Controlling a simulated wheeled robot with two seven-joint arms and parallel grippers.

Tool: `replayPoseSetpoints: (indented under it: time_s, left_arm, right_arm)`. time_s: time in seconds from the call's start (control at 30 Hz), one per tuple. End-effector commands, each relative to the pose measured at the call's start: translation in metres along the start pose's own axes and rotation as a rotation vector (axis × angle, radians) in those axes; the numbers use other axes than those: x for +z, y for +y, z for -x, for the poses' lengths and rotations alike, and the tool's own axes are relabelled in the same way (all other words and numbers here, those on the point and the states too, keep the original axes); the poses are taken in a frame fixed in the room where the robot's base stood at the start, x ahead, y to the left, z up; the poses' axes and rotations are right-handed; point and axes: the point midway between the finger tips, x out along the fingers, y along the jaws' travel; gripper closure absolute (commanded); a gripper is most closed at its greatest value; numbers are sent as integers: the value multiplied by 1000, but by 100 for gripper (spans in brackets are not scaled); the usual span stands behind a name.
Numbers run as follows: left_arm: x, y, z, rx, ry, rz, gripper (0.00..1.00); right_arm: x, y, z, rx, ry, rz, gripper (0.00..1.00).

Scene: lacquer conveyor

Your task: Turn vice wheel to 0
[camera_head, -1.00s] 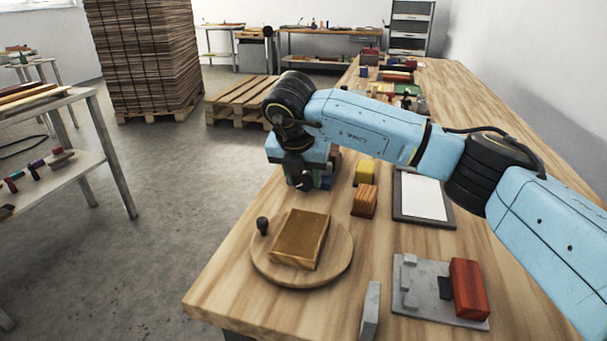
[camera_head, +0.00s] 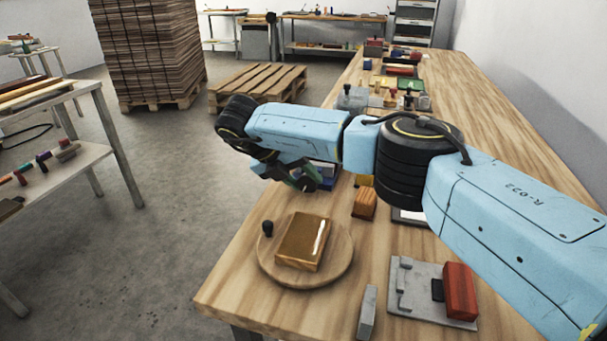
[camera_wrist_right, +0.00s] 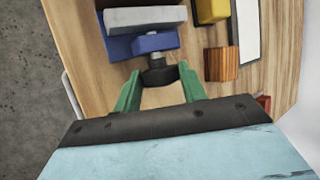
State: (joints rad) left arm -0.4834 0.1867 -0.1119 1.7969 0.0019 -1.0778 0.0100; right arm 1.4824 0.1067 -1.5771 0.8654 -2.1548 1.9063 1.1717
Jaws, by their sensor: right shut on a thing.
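The vice shows from above in the right wrist view as a blue body (camera_wrist_right: 152,43) with a grey block (camera_wrist_right: 145,18) beside it, at the table's left edge. Its dark wheel (camera_wrist_right: 159,72) sits between the green fingers of my right gripper (camera_wrist_right: 160,76), which is shut on it. The wheel's markings cannot be read. In the head view my right gripper (camera_head: 303,184) is at the blue vice (camera_head: 328,172), which the arm partly hides. My left gripper is not in view.
A round wooden turntable (camera_head: 268,274) with a brown block (camera_head: 304,240) and black knob (camera_head: 267,228) stands nearer me. An orange-brown wooden block (camera_head: 364,205) is right of the vice. A grey fixture (camera_head: 412,300) with a red block (camera_head: 459,291) is at the front right.

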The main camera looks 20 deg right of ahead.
Motion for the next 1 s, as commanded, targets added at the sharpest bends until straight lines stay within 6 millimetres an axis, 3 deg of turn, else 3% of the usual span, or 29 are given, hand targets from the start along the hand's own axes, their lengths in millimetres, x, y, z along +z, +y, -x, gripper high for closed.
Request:
replayPoseSetpoints:
  time_s: [0.73,0.77,0.9,1.0]
  left_arm:
    - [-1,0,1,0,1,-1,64]
    - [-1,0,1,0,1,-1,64]
    - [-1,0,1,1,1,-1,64]
    - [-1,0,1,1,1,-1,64]
  right_arm:
    - [1,1,1,-72,-4,28,82]
    - [1,1,1,-72,-4,28,55]
    - [1,1,1,-71,-3,29,37]
    - [1,1,0,-71,-2,29,37]
